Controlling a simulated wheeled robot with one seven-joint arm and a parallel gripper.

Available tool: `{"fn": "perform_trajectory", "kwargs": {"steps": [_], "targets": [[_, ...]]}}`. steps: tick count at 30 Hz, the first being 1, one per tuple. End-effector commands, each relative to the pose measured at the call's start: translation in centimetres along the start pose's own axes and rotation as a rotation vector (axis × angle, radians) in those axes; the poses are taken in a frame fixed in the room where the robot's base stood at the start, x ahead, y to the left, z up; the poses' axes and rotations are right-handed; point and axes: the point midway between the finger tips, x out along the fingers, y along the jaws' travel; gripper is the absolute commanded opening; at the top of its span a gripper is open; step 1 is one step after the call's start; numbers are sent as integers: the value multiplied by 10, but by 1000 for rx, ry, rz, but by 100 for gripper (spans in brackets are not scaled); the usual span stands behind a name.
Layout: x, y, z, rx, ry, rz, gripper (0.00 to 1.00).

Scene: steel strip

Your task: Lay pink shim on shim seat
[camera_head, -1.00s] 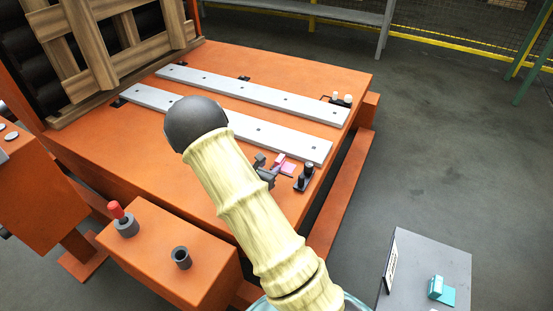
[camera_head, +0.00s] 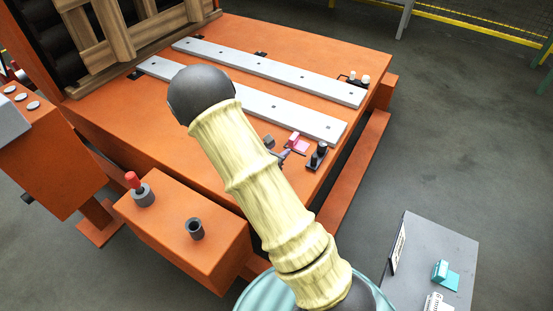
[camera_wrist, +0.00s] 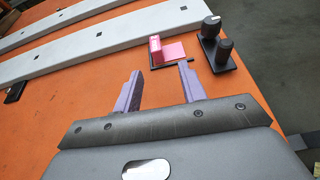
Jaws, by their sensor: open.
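The pink shim (camera_wrist: 172,50), a flat plate with a raised block at one end, lies on a thin dark seat (camera_wrist: 160,66) on the orange table. Dark edges of the seat show beside the shim; it seems flat on it. The shim also appears in the head view (camera_head: 299,144), near the front strip's right end. My gripper (camera_wrist: 160,76) is open and empty. Its two purple fingers are spread apart on the near side of the shim, with orange surface showing between them. In the head view my arm hides much of the gripper.
A dark base with two black knobs (camera_wrist: 222,48) stands close right of the shim. Two long pale steel strips (camera_head: 250,100) lie behind. An orange box with a red-topped lever (camera_head: 140,190) is front left. A grey stand (camera_head: 425,245) holds a teal block piece (camera_head: 445,274).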

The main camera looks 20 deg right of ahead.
Motion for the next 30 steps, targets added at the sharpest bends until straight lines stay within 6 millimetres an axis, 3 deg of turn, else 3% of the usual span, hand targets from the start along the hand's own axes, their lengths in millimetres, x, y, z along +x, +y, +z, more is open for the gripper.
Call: {"fn": "perform_trajectory", "kwargs": {"steps": [8, 15, 22, 30], "targets": [[-26, -66, 17, 333, 131, -281, 41], [-77, -117, 11, 751, 307, -563, 41], [-132, -133, 5, 1181, 473, -780, 41], [-188, -122, 13, 1710, 650, -964, 41]]}}
